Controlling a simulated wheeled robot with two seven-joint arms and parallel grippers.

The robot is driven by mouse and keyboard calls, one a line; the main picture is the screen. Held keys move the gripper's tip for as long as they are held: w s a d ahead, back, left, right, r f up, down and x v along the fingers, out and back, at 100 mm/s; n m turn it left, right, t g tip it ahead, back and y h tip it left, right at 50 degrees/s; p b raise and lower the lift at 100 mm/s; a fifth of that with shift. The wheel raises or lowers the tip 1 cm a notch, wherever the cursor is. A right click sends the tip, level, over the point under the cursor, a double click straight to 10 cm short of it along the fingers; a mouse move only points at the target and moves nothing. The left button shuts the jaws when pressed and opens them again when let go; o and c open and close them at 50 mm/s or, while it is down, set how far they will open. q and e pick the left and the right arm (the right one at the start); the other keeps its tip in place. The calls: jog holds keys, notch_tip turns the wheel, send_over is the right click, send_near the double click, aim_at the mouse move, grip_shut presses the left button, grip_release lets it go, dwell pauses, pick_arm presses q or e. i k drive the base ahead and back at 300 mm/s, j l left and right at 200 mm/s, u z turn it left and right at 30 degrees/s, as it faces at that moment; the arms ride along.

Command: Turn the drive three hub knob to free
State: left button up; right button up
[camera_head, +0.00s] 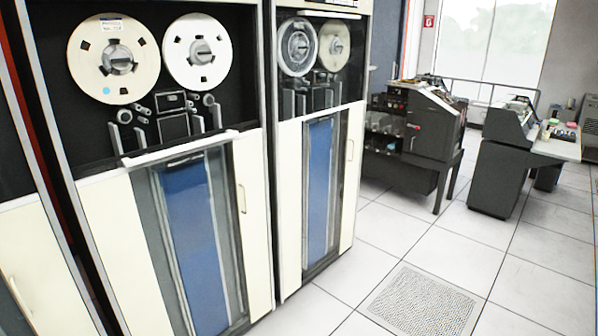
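Two tape drives stand side by side on the left. The near drive (100,205) has a cream reel with a label and a blue dot, and a grey hub knob (118,60) at its centre. Its right reel is white with another grey hub knob (201,52). The farther drive (289,150) has a clear-grey reel with a hub knob (298,46) and a tan reel with a darker hub (335,46). I cannot read any drive number, so I cannot tell which is drive three. The knob settings are too small to tell. Neither of my grippers is in view.
Part of another cream cabinet (38,265) shows at the left edge. A dark machine (432,130) on a table and a grey desk unit (497,165) stand at the back right. The white tiled floor (385,240) is clear, with a perforated tile (422,302) at the front.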

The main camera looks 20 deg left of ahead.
aim_at(118, 60)
jog(key=u, duration=1.3)
